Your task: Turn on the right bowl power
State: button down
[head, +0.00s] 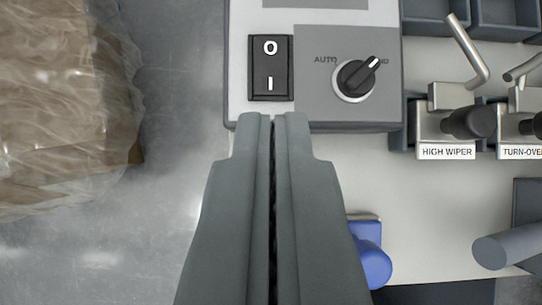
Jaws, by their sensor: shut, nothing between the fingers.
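A black rocker switch (270,68) marked O at the top and I at the bottom sits on a light grey control panel (240,95). Beside it on the right is a black rotary knob (357,76) with AUTO lettering on its left and partly hidden lettering on its right. My gripper (273,118) is shut and empty. Its fingertips show just below the rocker switch in the picture, over the panel's lower edge. I cannot tell whether they touch the panel. No label in view says which bowl the switch belongs to.
A bracket labelled HIGH WIPER (446,152) with a bent metal lever stands at the right, with a TURN-OVER bracket (521,152) beside it. A blue part (372,265) lies partly behind my gripper. Crumpled translucent plastic (65,100) lies at the left on bare grey surface (180,60).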

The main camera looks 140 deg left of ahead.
jog(key=shift+s+a+r, duration=0.6)
jog(key=shift+s+r, duration=0.2)
jog(key=shift+s, duration=0.1)
jog(key=shift+s+a+r, duration=0.6)
jog(key=shift+s+r, duration=0.2)
jog(key=shift+s, duration=0.05)
jog(key=s+d+r+n+t+y, duration=0.1)
jog(key=s+r+n+t, duration=0.1)
jog(key=s, duration=1.1)
jog(key=s+d+r+n+t+y, duration=0.1)
jog(key=s+r+t, duration=0.4)
jog(key=s, duration=0.9)
jog(key=s+d+r+n+t+y, duration=0.2)
jog(key=s+r+n+t, duration=0.1)
jog(key=s, duration=1.1)
jog(key=shift+s+r+n+t, duration=0.15)
jog(key=shift+r+n+t, duration=0.1)
jog(key=shift+n+t, duration=0.2)
